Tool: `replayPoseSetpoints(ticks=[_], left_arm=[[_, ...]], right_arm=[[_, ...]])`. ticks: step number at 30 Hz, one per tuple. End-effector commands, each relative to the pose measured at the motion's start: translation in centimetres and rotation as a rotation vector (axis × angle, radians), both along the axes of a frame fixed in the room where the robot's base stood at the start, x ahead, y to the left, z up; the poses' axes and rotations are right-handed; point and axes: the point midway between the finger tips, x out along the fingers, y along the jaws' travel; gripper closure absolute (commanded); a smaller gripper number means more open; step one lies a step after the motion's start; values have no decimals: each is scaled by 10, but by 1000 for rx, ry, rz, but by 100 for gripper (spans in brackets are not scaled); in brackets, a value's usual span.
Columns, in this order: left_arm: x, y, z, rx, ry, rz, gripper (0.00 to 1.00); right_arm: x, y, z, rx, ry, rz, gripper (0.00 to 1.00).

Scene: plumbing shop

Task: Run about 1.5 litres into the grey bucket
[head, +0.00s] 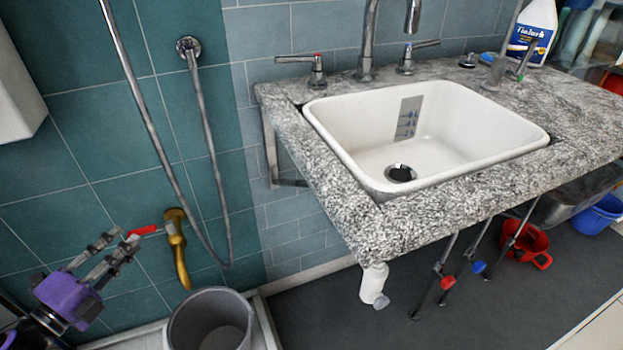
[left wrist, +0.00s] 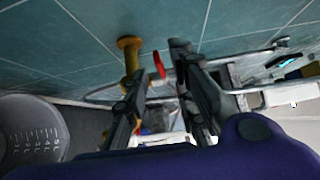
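The grey bucket (head: 178,325) stands on the floor at the bottom of the head view, and no stream runs into it. Its inside with litre marks shows at the left of the left wrist view (left wrist: 22,117). A brass tap (head: 179,255) with a red lever (head: 145,230) is on the tiled wall, its spout pointing down near the bucket's back rim. My left gripper (head: 125,237) is open at the lever. In the left wrist view the red lever (left wrist: 158,65) appears between the parted fingertips; contact is unclear. My right gripper is out of view.
A granite counter (head: 400,215) with a white sink (head: 450,135) fills the right. A metal hose (head: 208,150) hangs beside the brass tap. A red bucket (head: 527,243) and a blue bucket (head: 597,216) stand under the counter. Dark floor (head: 330,310) is clear right of the grey bucket.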

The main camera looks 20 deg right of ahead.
Motion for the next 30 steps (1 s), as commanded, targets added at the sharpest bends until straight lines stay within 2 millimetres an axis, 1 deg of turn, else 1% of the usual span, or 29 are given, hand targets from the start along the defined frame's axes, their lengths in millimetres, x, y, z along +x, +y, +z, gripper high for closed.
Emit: replayPoseSetpoints(ticks=[3,9,13,20,25,26,30], left_arm=[[15,-15,-2,-2,-1,-1,75],[32,-31,-1,-1,1,1,75],[36,-35,-1,-1,1,1,75],[36,-35,0,-1,1,1,75],[36,-35,0,-1,1,1,98],[36,-35,0,-1,1,1,100],[36,-35,0,-1,1,1,100]], right_arm=[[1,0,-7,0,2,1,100],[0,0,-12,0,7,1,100],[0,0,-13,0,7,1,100],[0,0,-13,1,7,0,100],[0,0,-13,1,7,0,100],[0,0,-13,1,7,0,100],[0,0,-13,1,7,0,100]])
